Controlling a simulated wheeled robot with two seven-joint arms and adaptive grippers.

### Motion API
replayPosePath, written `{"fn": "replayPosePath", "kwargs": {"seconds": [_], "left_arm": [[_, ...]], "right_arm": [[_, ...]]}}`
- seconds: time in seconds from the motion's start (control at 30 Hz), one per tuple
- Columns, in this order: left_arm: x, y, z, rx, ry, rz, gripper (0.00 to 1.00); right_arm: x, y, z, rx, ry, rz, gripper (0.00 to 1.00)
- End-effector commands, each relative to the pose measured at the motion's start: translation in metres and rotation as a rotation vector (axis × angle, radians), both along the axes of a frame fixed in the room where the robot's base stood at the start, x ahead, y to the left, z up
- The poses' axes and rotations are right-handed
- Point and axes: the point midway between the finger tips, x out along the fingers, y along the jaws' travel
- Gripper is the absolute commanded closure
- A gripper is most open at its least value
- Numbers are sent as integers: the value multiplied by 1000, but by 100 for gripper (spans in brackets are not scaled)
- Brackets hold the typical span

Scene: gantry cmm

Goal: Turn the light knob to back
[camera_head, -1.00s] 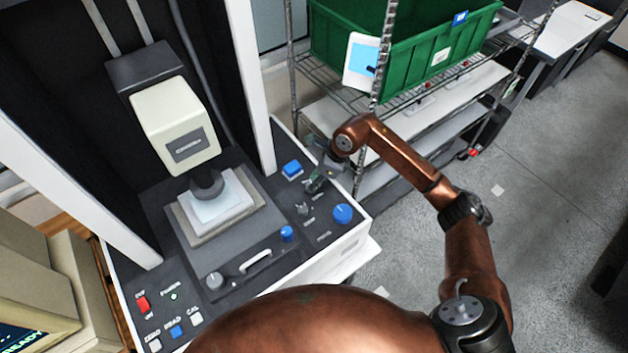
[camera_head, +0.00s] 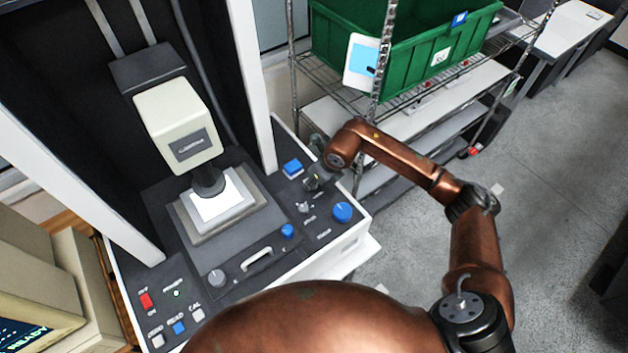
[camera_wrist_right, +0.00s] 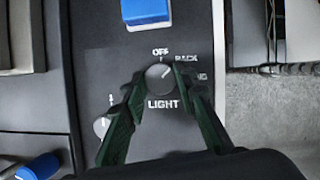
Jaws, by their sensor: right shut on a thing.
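The light knob (camera_wrist_right: 160,78) is a round grey dial on the dark control panel, with the word LIGHT below it. OFF is printed above it and BACK at its upper right. Its pale pointer line points to the upper right, toward BACK. My right gripper (camera_wrist_right: 157,82) has its two dark green fingers on either side of the knob, shut on it. In the head view my right gripper (camera_head: 313,179) is at the panel's right part, and the knob is hard to make out there. My left gripper is in neither view.
A blue square button (camera_wrist_right: 146,10) lies above the knob; another small grey knob (camera_wrist_right: 101,127) and a blue knob (camera_wrist_right: 40,168) lie at lower left. In the head view, a wire shelf with a green bin (camera_head: 410,50) stands behind my right arm.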

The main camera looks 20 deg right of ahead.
Motion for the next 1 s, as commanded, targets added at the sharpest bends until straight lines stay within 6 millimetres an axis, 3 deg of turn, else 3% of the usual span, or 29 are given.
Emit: {"fn": "replayPosePath", "kwargs": {"seconds": [0.3, 0.33, 0.57, 0.87, 1.0], "left_arm": [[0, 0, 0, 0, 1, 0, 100], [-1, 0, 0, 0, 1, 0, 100], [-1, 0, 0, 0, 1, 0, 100], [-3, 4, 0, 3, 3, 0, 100], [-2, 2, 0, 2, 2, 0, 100]], "right_arm": [[2, -1, 2, -1, -5, -2, 98], [2, -1, 2, -1, -5, -2, 71], [1, -1, 1, -1, -3, -1, 56], [0, -1, 2, 0, -1, 0, 56], [-4, -4, 15, -1, -3, 1, 56]]}}
